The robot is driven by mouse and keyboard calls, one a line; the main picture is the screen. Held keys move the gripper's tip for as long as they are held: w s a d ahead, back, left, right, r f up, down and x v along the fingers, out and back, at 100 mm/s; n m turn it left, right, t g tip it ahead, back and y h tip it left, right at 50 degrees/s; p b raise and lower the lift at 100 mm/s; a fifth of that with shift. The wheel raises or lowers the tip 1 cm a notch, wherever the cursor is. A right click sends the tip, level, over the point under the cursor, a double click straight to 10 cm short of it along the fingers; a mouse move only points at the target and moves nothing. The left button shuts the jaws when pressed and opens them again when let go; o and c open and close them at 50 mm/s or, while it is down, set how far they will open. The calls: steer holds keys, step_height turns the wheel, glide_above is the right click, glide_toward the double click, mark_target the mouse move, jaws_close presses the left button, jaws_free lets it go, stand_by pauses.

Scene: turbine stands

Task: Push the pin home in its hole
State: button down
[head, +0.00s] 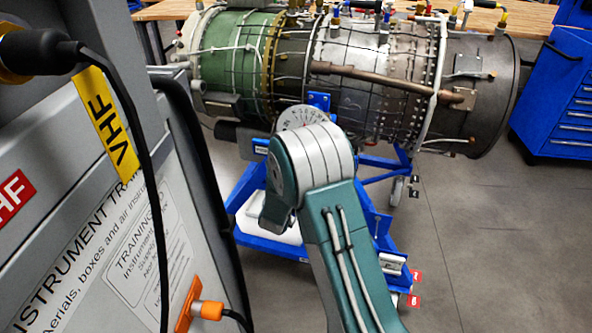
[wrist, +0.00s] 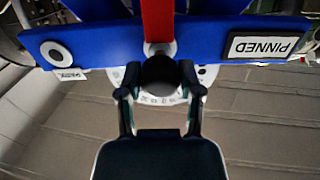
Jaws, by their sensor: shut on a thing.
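In the wrist view, my gripper (wrist: 158,85) is shut on the round black head of the pin (wrist: 158,72), one finger on each side. The pin head sits at the lower edge of a blue beam (wrist: 110,48) of the stand, just below a red strip (wrist: 158,22). The pin's shank and its hole are hidden behind the head, so I cannot tell how deep it sits. The beam carries an upside-down "PINNED" label (wrist: 265,45) at right and a pale ring with a dark centre (wrist: 57,53) at left. In the head view my arm hides the gripper and pin.
A turbine engine (head: 350,75) rests on a blue wheeled stand (head: 245,190). A grey instrument trainer (head: 120,210) with a black cable stands close at left. A blue tool cabinet (head: 565,100) is at far right. Grey floor (head: 480,220) is clear at right.

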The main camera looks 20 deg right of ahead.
steer(key=shift+w+d+r, duration=0.1)
steer(key=shift+c, duration=0.8)
jaws_free()
steer(key=shift+d, duration=0.1)
steer(key=shift+o, duration=0.7)
steer(key=shift+a, duration=0.2)
steer(key=v, duration=0.7)
